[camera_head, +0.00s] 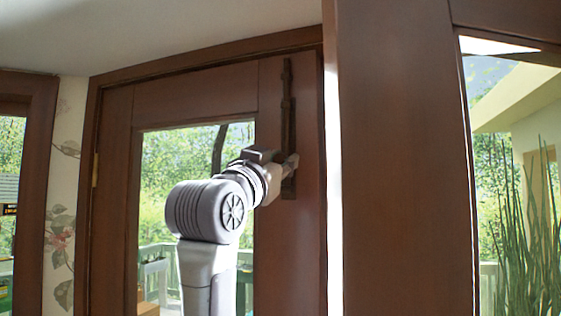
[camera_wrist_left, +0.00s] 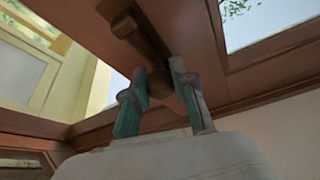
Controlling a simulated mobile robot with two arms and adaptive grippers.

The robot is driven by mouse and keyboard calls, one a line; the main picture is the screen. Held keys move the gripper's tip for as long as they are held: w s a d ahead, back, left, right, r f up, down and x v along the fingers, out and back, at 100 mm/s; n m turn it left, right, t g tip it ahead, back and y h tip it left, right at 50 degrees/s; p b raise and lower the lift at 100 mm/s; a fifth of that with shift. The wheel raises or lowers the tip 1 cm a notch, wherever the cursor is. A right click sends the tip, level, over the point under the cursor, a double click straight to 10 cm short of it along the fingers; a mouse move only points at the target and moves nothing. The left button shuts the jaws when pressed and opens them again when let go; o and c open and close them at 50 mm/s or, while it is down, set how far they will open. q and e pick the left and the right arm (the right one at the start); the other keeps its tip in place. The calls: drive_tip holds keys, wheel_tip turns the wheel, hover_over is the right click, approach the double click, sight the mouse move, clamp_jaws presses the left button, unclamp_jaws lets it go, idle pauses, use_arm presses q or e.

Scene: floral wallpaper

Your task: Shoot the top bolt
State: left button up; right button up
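The top bolt (camera_head: 288,110) is a dark brown vertical slide bolt on the upper right part of the brown door's frame. It also shows in the left wrist view (camera_wrist_left: 134,32) as a long bar on the wood. My left gripper (camera_head: 288,168) is at the lower part of the bolt, reaching it from the left. In the left wrist view its two green-grey fingers (camera_wrist_left: 159,80) stand on either side of the bolt's round brown knob (camera_wrist_left: 159,84), with no clear gap, and appear shut on it. The gripper partly hides the bolt's lower part in the head view. My right gripper is not in view.
The door (camera_head: 118,200) has a large glass pane with greenery outside. A bright vertical gap (camera_head: 333,180) separates it from a second brown door panel (camera_head: 405,160) at the right. Floral wallpaper (camera_head: 65,200) is at the left. The ceiling is close above.

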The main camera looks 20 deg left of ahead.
use_arm(q)
clamp_jaws()
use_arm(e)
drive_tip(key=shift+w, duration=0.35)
use_arm(q)
wheel_tip(320, 180, up, 5)
drive_tip(key=shift+f, duration=0.2)
drive_tip(key=shift+s+a+r, duration=0.1)
drive_tip(key=shift+s+r, duration=0.05)
drive_tip(key=shift+s, duration=0.05)
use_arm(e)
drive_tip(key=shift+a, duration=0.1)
use_arm(q)
drive_tip(key=o, duration=0.9)
unclamp_jaws()
drive_tip(key=shift+w, duration=0.15)
drive_tip(key=shift+f, duration=0.2)
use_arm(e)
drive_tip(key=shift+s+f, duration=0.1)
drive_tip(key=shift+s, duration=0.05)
use_arm(q)
drive_tip(key=v, duration=1.2)
